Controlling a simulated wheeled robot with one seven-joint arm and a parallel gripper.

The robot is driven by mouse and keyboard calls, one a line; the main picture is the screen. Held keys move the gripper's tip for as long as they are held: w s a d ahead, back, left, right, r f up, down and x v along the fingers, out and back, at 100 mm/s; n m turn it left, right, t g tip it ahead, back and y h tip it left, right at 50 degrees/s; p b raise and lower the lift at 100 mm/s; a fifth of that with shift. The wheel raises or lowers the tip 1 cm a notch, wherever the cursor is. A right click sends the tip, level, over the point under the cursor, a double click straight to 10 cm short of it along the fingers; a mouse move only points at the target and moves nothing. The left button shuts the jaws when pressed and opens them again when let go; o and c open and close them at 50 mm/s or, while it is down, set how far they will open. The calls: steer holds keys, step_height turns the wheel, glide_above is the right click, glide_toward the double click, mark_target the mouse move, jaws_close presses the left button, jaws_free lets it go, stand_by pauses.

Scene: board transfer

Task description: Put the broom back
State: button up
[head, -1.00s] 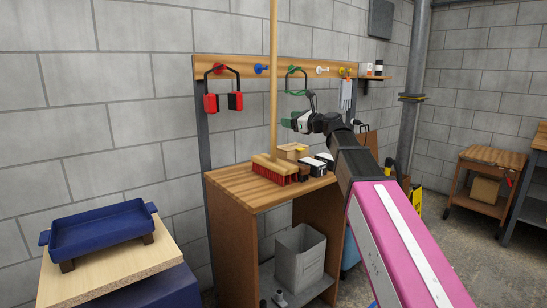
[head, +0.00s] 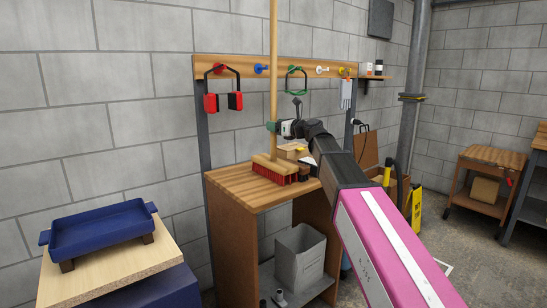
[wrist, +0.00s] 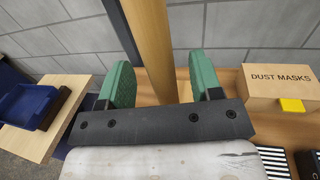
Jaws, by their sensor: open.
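The broom (head: 273,95) stands upright with its red-bristled wooden head (head: 272,168) down on the wooden bench top (head: 240,188). Its long handle rises past the top of the head view. My gripper (head: 276,127) is at the handle's lower part. In the wrist view, the handle (wrist: 152,45) passes between the two green fingers of my gripper (wrist: 158,85), which are open with gaps on both sides. The peg rail (head: 240,67) on the wall behind carries coloured pegs, among them a blue one (head: 261,69) close to the handle and a white one (head: 322,70).
Red and black headphones (head: 222,88) hang on the rail's left. A dust masks box (wrist: 280,88) stands on the bench right of the handle. A blue tray (head: 100,236) sits on a board at left. A grey bin (head: 300,256) stands below the bench.

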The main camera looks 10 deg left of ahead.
steer(key=x, duration=0.3)
steer(key=shift+w+a+r, duration=0.1)
steer(key=shift+w+a, duration=0.05)
steer(key=shift+a, duration=0.1)
jaws_close()
steer(key=shift+r, duration=0.15)
